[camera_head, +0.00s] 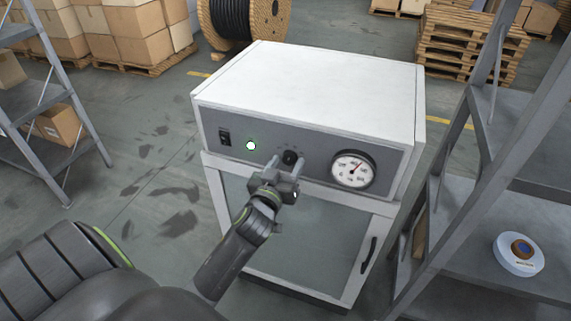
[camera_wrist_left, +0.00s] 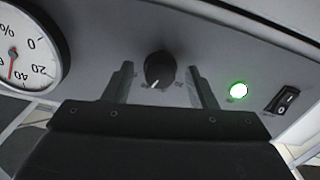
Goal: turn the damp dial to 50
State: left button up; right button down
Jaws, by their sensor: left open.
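The damp dial is a small black knob (camera_head: 290,157) on the grey front panel of a white cabinet; it also shows in the left wrist view (camera_wrist_left: 159,70) with a white pointer mark. My left gripper (camera_head: 287,165) is open in front of the panel. In the left wrist view its two fingers (camera_wrist_left: 160,78) stand on either side of the knob, with a gap visible on each side. A round white gauge (camera_head: 352,169) sits right of the knob. In the left wrist view the gauge's red needle (camera_wrist_left: 12,66) points near 40. My right gripper is not in view.
A lit green lamp (camera_head: 251,145) and a black rocker switch (camera_head: 224,137) are left of the knob. The cabinet door (camera_head: 300,236) is below.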

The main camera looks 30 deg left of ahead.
pick_arm(q)
jog(key=c, duration=1)
jog(key=shift+o, duration=0.2)
jog(key=shift+m, duration=0.3)
jog(key=m+p, duration=0.1)
jog(key=m, duration=0.2)
jog(key=shift+r, duration=0.1)
jog(key=shift+a+m+p, duration=0.1)
jog(key=shift+m+p, duration=0.4)
jog(key=shift+m, duration=1.7)
jog(key=o, duration=1)
jog(key=shift+c, duration=0.2)
